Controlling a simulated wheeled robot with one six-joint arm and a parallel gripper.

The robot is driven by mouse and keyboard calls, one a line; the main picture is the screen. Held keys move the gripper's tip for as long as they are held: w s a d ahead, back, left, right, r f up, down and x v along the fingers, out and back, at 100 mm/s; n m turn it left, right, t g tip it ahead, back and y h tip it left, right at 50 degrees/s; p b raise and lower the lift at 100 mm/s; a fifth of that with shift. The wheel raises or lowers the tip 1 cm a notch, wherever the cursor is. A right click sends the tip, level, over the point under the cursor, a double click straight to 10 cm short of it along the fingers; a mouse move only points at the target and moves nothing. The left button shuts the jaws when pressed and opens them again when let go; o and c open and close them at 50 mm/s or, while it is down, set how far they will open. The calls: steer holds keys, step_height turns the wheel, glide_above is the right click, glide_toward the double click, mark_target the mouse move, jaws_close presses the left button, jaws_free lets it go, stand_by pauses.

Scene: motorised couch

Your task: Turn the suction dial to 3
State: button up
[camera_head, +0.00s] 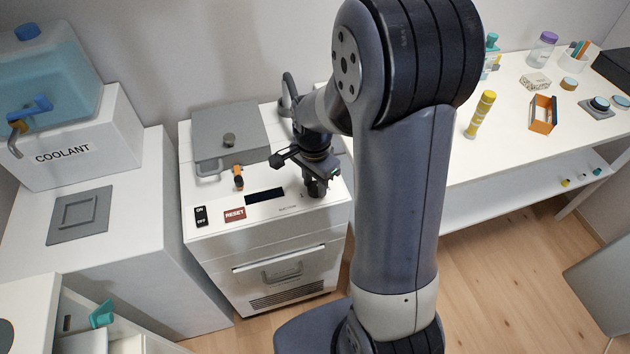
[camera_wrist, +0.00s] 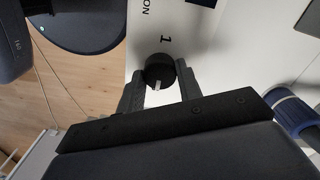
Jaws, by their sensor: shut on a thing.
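The suction dial (camera_wrist: 160,70) is a round black knob with a pale pointer mark, on the white top panel of the machine (camera_head: 290,225). In the wrist view a printed "1" and the letters "ION" stand beside it; no "3" is readable. The pointer mark lies on the side of the knob away from the "1". My gripper (camera_wrist: 160,88) has one finger on each side of the knob and is shut on it. In the head view my gripper (camera_head: 315,188) is at the right front of the panel and mostly covers the dial.
The panel also carries a dark display (camera_head: 265,197), a red RESET button (camera_head: 234,215), an ON/OFF switch (camera_head: 200,216) and an orange-topped lever (camera_head: 238,177). A grey lid (camera_head: 230,135) lies behind. A coolant tank (camera_head: 50,80) stands left, a white table (camera_head: 460,175) right.

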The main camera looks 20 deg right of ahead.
mark_target(314, 186)
stand_by(0.5)
steer(key=o, duration=1)
step_height(314, 186, up, 11)
steer(key=p, duration=0.1)
steer(key=shift+w+a+f, duration=0.1)
steer(key=shift+f, duration=0.05)
step_height(314, 186, down, 11)
steer(key=shift+b, duration=0.55)
steer(key=shift+r, duration=0.3)
